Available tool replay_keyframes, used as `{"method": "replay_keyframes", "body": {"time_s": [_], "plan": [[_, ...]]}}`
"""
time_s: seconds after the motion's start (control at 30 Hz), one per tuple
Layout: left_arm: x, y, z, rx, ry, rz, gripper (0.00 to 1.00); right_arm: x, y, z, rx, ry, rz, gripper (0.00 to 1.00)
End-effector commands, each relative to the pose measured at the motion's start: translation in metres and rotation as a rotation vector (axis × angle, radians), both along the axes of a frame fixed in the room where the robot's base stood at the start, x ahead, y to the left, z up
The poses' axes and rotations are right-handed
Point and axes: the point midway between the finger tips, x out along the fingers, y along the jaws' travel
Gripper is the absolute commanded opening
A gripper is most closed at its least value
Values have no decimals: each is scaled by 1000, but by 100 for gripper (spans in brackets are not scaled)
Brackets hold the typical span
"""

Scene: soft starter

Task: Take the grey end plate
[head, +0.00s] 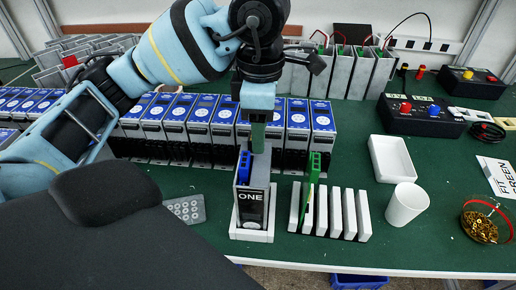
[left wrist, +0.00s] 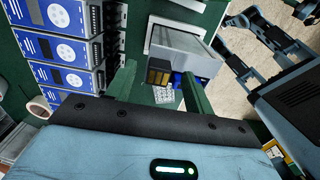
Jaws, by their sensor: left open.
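My left gripper (head: 258,146) points down just above the unit marked ONE (head: 252,208), which stands upright on a white base (head: 252,236). The unit has a dark front, a grey side and a blue part (head: 244,168) at its top left. Several pale grey plates (head: 335,212) stand upright in a row right of the unit. I cannot tell which piece is the grey end plate. My right gripper is not in view.
A green upright piece (head: 313,172) stands at the plate row's left. A white tray (head: 393,158), white cup (head: 406,204) and bowl of brass parts (head: 482,226) are right. Blue-faced units (head: 200,115) line the back.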

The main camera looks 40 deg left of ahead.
Motion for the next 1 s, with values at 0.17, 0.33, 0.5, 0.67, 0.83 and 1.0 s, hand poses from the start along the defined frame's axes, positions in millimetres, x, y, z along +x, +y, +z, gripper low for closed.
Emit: {"method": "replay_keyframes", "body": {"time_s": [0.17, 0.33, 0.5, 0.67, 0.83, 1.0], "plan": [[0, 0, -20, 0, 2, -1, 53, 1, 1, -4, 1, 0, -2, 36], [0, 0, -21, 0, -1, -1, 53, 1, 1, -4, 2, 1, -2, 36], [0, 0, -20, 0, -1, -1, 45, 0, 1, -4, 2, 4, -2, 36], [0, 0, -20, 1, -1, -1, 24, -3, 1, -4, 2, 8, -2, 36], [0, 0, -20, 0, -1, -1, 4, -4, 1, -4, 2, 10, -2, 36], [0, 0, -20, 0, -1, -1, 4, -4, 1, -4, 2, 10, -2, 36]]}}
